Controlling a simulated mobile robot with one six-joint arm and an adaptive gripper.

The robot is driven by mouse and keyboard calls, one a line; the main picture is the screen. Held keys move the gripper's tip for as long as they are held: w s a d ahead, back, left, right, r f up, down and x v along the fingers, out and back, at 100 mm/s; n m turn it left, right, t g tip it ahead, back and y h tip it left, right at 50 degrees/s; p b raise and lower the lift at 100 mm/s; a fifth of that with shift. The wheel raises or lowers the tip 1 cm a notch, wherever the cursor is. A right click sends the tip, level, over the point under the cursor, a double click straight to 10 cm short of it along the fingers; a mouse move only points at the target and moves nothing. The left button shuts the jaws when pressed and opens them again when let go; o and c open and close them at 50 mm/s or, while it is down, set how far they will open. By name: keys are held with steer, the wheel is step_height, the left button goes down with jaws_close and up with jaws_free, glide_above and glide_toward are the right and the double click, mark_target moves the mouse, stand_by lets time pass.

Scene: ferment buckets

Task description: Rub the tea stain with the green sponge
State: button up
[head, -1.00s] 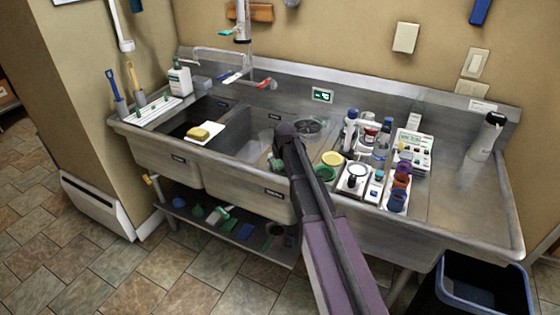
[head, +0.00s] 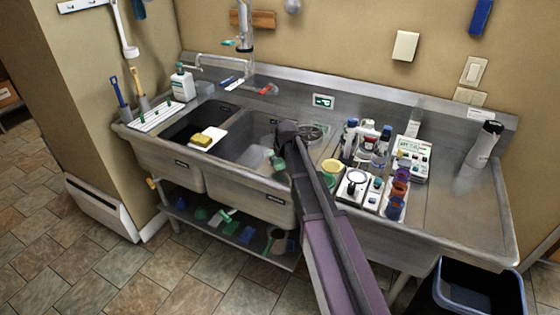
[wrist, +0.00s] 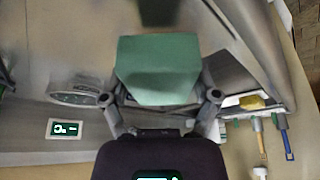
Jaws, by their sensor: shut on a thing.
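My gripper (wrist: 158,95) is shut on the green sponge (wrist: 158,68), a pale green block that fills the middle of the wrist view. In the head view the sponge (head: 278,163) shows as a small green patch beside the dark end of my arm, over the right sink basin. I cannot tell whether it touches the metal. A dark brown patch (wrist: 158,12) shows just beyond the sponge in the wrist view; it may be the tea stain, partly cut off by the frame edge. I cannot make out the stain in the head view.
A yellow sponge (head: 201,139) lies on a white board by the left basin. A faucet (head: 230,70) rises behind the basins. The far right drainboard (head: 455,205) is mostly clear.

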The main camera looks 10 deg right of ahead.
steer(key=shift+r+p, duration=0.7)
steer(key=shift+r, duration=0.3)
steer(key=shift+r, duration=0.1)
steer(key=shift+r+p, duration=1.4)
steer(key=shift+p, duration=0.1)
